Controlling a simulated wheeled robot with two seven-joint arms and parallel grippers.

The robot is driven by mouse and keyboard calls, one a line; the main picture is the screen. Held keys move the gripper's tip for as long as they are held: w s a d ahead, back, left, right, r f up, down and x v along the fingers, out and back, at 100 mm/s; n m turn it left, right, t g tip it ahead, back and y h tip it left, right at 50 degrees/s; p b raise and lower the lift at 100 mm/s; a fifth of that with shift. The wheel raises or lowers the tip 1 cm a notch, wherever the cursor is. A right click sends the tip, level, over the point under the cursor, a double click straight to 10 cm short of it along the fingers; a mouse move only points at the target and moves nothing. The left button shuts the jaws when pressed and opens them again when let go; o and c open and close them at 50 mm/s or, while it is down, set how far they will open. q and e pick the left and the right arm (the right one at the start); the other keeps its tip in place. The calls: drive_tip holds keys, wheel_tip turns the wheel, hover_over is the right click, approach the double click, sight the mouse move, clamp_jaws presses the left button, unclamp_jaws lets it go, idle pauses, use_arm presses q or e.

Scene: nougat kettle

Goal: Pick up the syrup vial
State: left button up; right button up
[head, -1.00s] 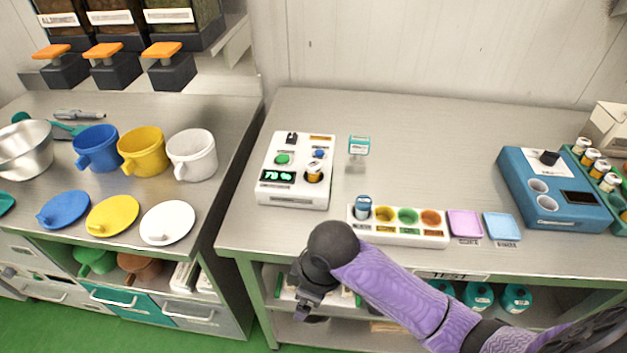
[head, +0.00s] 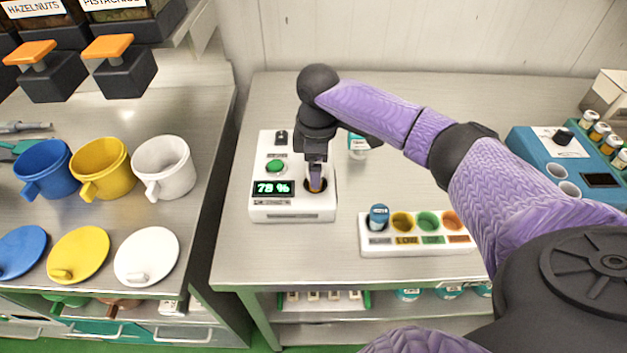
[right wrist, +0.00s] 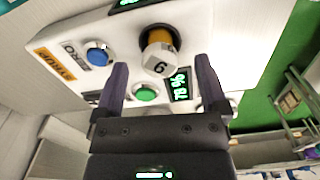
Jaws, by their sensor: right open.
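The syrup vial (right wrist: 158,56), amber with a white cap marked 6, stands in the round well of a white meter (head: 290,207). The meter's green display reads 78 %. My right gripper (head: 315,182) points down over that well and hides most of the vial in the head view. In the right wrist view, the right gripper (right wrist: 160,76) is open, with its fingers apart and the vial's cap ahead between them. I cannot tell whether a finger touches the vial. My left gripper is not in view.
A white rack (head: 415,245) with coloured wells holds a blue-capped vial (head: 378,217) at its left end. A teal-topped item (head: 357,146) stands behind my right arm. A blue device (head: 552,158) is at the right. Cups and lids fill the left counter.

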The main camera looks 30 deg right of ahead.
wheel_tip(320, 180, down, 3)
drive_tip(key=shift+f+b, duration=0.1)
drive_tip(key=shift+b, duration=0.2)
drive_tip(key=shift+c, duration=0.3)
clamp_jaws()
